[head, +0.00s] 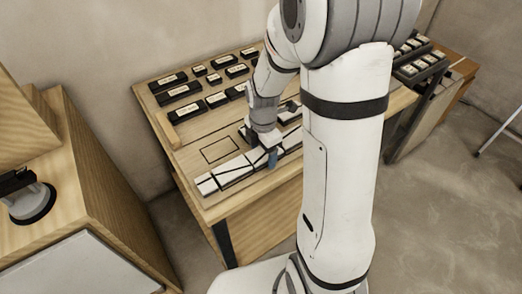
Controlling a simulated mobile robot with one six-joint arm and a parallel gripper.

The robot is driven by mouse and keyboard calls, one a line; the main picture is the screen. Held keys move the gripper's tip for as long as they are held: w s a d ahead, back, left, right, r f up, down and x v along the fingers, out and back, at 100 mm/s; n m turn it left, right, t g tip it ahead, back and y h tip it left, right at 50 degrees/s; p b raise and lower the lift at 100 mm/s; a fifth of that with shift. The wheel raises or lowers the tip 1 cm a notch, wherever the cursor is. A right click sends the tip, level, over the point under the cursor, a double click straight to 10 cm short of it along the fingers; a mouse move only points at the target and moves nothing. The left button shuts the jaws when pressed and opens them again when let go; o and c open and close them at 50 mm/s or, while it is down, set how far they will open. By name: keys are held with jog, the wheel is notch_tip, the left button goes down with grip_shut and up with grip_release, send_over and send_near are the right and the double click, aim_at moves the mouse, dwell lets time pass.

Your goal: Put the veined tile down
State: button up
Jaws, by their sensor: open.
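A row of pale tiles (231,169) with dark lines across it lies along the front edge of the wooden workbench (186,159). I cannot tell which piece is the veined tile, or whether the dark lines are veins or gaps. My gripper (268,153) points down at the row, near its middle. It is open, and its fingertips are small and partly unclear here. A small blue piece (272,158) shows beside the fingertips. My own arm hides the right part of the row.
Several black blocks with pale labels (181,92) stand at the back of the bench. A dark rectangle outline (219,150) is marked on the clear wood left of my gripper. A black rack (419,66) stands at the right. A wooden cabinet (92,194) is at the left.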

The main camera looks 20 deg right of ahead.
aim_at(263, 153)
notch_tip(263, 153, up, 12)
jog(key=f+p, duration=0.1)
jog(key=s+r+m+t, duration=0.1)
jog(key=s+r+m, duration=0.1)
jog(key=s+m, duration=0.5)
jog(key=s+r+m+t, duration=0.1)
jog(key=s+r+m, duration=0.2)
jog(key=m, duration=1.1)
jog(key=s, duration=0.3)
jog(key=shift+s+a+m, duration=0.25)
jog(key=shift+s+m, duration=0.05)
jog(key=shift+s, duration=0.1)
